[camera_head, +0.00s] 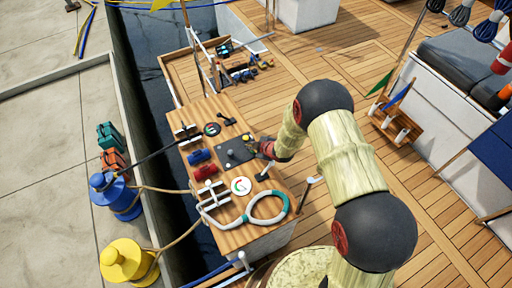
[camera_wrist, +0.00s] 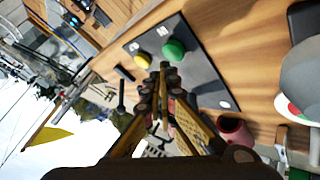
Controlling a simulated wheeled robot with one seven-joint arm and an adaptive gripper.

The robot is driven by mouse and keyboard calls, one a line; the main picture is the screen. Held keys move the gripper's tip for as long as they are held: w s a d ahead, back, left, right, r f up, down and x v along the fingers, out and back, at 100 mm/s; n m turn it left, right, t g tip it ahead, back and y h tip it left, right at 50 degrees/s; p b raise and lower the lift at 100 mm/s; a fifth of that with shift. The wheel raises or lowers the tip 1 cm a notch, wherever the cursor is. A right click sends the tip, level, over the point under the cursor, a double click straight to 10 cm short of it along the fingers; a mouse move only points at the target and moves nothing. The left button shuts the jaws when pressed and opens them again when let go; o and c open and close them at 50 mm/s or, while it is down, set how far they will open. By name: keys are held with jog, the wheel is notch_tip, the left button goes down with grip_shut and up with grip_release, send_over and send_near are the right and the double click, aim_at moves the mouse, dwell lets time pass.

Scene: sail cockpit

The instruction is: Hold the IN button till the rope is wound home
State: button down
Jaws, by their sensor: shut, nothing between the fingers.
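A dark button panel (camera_head: 234,150) lies on the wooden console top (camera_head: 190,112). In the wrist view the panel (camera_wrist: 205,85) carries a green domed button (camera_wrist: 174,50) and a yellow button (camera_wrist: 142,60). Their labels are too small to read, so I cannot tell which is IN. My gripper (camera_wrist: 164,68) is shut and empty, its tips just below the two buttons in the picture; contact cannot be told. In the head view my gripper (camera_head: 258,148) is at the panel's right edge. A dark rope (camera_head: 160,152) and tan ropes (camera_head: 160,189) run to the console.
Red (camera_head: 205,171) and blue (camera_head: 199,156) cylinders sit left of the panel. A white-and-teal rope loop (camera_head: 268,221) lies at the console's near end. Blue (camera_head: 122,203) and yellow (camera_head: 122,258) bollards stand on the quay. Open wooden deck (camera_head: 330,60) lies behind and right.

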dwell(0.3)
jog(key=shift+r+p, duration=1.75)
jog(key=shift+r, duration=0.85)
